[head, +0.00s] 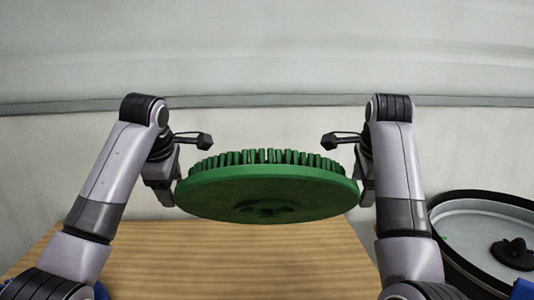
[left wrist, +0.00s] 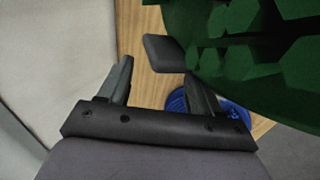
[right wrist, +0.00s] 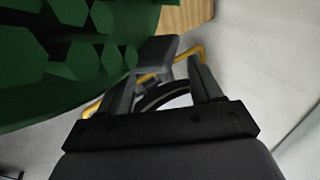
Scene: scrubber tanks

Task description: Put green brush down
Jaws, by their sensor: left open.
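The green brush (head: 265,195) is a round disc with bristles upward, level above the wooden table (head: 200,262) between my two grippers. My left gripper (head: 173,187) is at its left rim and my right gripper (head: 364,187) at its right rim. In the left wrist view the fingers (left wrist: 160,88) stand apart, with the brush (left wrist: 245,40) beside and beyond the right finger. In the right wrist view the fingers (right wrist: 163,88) also stand apart, with the brush (right wrist: 60,60) beside and beyond the left finger. Exact contact with the rim is hidden.
A round black-rimmed tank (head: 475,222) with a dark part inside stands at the right. The table below the brush looks bare. A blue round object (left wrist: 232,112) shows low in the left wrist view. A yellow tube (right wrist: 190,52) shows in the right wrist view. A pale wall is behind.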

